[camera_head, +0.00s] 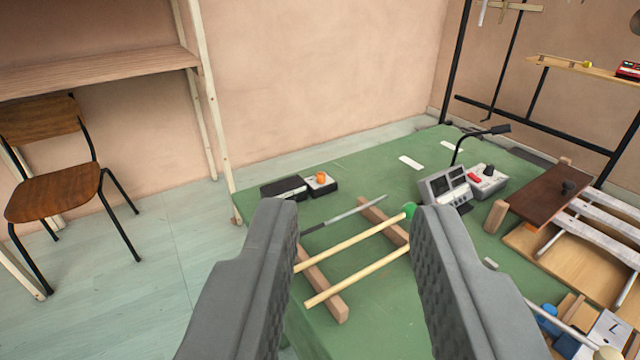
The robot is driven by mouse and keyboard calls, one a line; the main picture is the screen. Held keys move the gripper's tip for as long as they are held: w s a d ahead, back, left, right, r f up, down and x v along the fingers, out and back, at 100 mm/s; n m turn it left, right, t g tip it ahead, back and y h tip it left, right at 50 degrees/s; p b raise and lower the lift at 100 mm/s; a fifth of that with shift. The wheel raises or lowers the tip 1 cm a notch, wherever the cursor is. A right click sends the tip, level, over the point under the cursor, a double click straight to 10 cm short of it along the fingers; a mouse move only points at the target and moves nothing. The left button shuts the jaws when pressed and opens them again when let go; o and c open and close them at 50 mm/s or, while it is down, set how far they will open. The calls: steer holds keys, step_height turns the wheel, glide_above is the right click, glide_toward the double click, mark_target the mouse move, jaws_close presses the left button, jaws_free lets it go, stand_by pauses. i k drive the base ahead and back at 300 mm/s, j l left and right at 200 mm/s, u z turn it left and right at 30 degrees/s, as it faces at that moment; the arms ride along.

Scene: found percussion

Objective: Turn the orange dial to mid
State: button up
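The orange dial (321,177) is a small knob on top of a box with a light face and dark sides (322,188), near the far left edge of the green table (350,181). Which way the dial points is too small to tell. My gripper (348,212) is open and empty, its two grey fingers wide apart in the foreground. The dial is beyond the fingertips, between them in the picture and nearer the left one.
A black box (284,188) sits left of the dial box. Sticks (352,243) lie across wooden blocks between my fingers. A grey device with a gooseneck (446,187), a brown board (540,195) and metal bars stand right. A chair (55,190) stands left on the floor.

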mark_target(320, 176)
steer(key=i+j, duration=0.6)
steer(key=j, duration=0.25)
steer(key=i+j, duration=0.35)
steer(key=z, duration=0.05)
